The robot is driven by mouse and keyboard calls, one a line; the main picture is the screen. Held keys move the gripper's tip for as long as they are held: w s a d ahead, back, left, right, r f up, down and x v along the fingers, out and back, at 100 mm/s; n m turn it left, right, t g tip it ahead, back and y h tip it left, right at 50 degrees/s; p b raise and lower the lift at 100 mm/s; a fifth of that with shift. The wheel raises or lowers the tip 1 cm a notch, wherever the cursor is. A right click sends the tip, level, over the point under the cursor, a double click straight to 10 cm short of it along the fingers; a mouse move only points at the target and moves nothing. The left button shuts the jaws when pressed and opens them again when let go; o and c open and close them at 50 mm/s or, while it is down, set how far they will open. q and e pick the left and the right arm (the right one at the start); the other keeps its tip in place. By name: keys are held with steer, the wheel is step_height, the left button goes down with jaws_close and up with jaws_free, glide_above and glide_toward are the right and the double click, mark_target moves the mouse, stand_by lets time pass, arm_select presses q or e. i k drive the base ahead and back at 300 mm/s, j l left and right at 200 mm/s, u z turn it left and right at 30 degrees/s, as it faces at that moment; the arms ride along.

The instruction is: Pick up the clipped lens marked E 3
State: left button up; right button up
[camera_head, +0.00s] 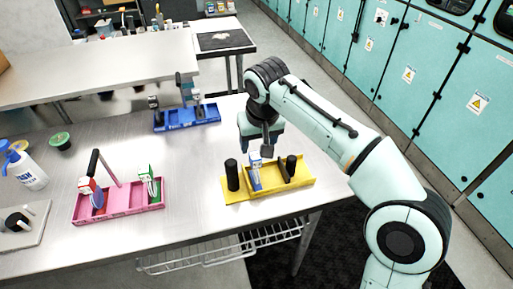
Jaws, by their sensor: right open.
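My right gripper (267,152) points down just above the back edge of the yellow tray (240,198); it is open and its fingers are partly hidden by its own arm and body. The yellow tray holds a black cylinder (232,175), a blue-and-white upright piece (255,172) close to the gripper, and a dark upright piece (290,168) on the right. I cannot read an E 3 mark on any piece, so I cannot tell which one is the clipped lens. My left gripper is not in view.
A pink tray (125,207) with several upright pieces stands on the left. A blue tray (205,117) with grey parts stands farther back. A white spray bottle (28,170) stands at the far left. The metal table (190,215) is clear between the pink and yellow trays.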

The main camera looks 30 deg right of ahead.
mark_target(98, 199)
steer(key=k, duration=1)
